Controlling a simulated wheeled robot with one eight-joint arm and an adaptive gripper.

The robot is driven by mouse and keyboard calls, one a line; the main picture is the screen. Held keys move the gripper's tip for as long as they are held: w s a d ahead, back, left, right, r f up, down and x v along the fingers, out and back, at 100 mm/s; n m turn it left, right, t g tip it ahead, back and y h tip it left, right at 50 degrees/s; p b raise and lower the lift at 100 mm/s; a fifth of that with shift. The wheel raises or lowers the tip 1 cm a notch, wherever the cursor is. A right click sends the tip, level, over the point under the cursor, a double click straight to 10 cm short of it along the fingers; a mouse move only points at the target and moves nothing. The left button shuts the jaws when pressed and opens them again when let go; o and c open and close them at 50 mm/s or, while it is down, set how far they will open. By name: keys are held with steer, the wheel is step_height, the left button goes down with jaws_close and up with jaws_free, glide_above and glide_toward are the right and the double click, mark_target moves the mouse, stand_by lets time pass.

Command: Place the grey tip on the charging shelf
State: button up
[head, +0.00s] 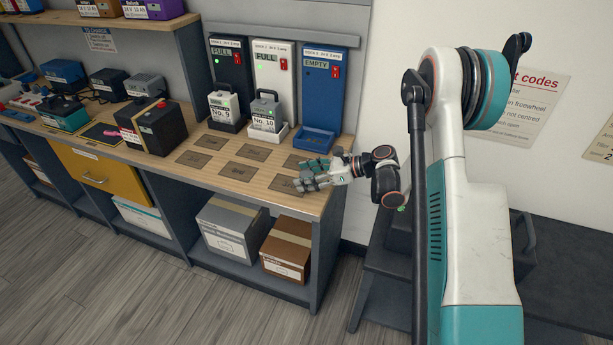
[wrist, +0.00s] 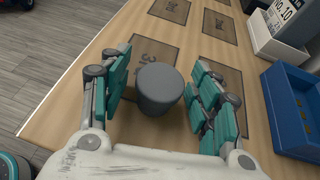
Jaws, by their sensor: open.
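The grey tip (wrist: 160,88) is a short dark-grey round piece, seen from above in the wrist view, standing on the wooden counter at the near edge of a dark marked plate. My gripper (wrist: 160,66) is open, with one teal-padded finger on each side of the tip and gaps showing between pads and tip. In the head view my gripper (head: 314,172) is low over the counter's right end, and its fingers largely hide the tip. A raised shelf (head: 100,22) at upper left carries several batteries, above a small sign whose heading seems to read "to charge".
Chargers stand at the counter's back: two marked full, and a blue one marked empty (head: 320,85). Batteries No. 9 (head: 225,108) and No. 10 (head: 266,112) stand before them. A black box (head: 152,128) sits left of the plates. Cartons (head: 287,250) fill the space below.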

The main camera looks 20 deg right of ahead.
steer(key=shift+r, duration=0.2)
steer(key=p+v, duration=0.3)
steer(key=v, duration=0.9)
steer(key=shift+f, duration=0.15)
steer(key=shift+a, duration=0.1)
